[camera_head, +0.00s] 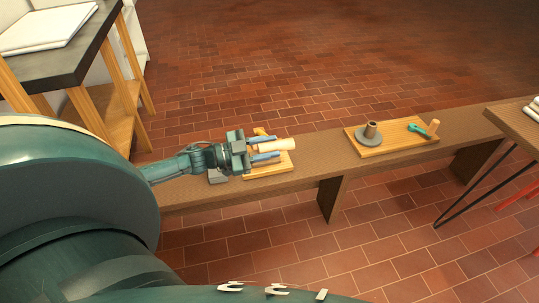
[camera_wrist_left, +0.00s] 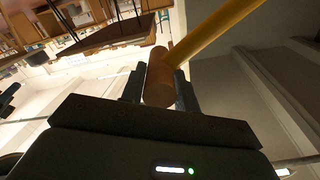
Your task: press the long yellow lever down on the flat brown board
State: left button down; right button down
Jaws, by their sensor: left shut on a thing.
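The yellow lever shows in the left wrist view as a long yellow bar (camera_wrist_left: 215,30) running to the upper right from a brown cylindrical handle (camera_wrist_left: 158,80). In the head view the handle is a pale cylinder (camera_head: 283,145), with a bit of yellow behind it. My left gripper (camera_head: 266,149) is shut on the handle, one finger on each side, above the flat tan-brown board (camera_head: 286,165). The gripper hides much of the lever and board, so I cannot tell the lever's angle. My right gripper is not in view.
The board lies on a long brown bench (camera_head: 330,160). A grey block (camera_head: 218,176) is beside it. Further right, a second board (camera_head: 400,140) holds a grey wheel-like piece (camera_head: 368,136) and a green-handled tool (camera_head: 417,129). A table (camera_head: 520,125) stands at the right.

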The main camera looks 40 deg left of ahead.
pick_arm(q)
jog(key=shift+w+a+r+n+p, duration=0.15)
jog(key=shift+w+a+r, duration=0.15)
jog(key=shift+r, duration=0.25)
jog(key=shift+w+a+r+n+p, duration=0.15)
jog(key=shift+a+r, duration=0.1)
jog(key=shift+r, duration=0.25)
jog(key=shift+w+a+r, duration=0.4)
jog(key=shift+a+r, duration=0.15)
jog(key=shift+r, duration=0.1)
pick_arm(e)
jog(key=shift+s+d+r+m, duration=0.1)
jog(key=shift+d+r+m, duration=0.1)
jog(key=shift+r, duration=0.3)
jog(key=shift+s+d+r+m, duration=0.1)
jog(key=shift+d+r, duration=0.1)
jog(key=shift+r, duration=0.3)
pick_arm(q)
jog(key=shift+r, duration=0.1)
jog(key=c, duration=1.1)
grip_release()
jog(key=shift+o, duration=0.2)
jog(key=shift+s, duration=0.1)
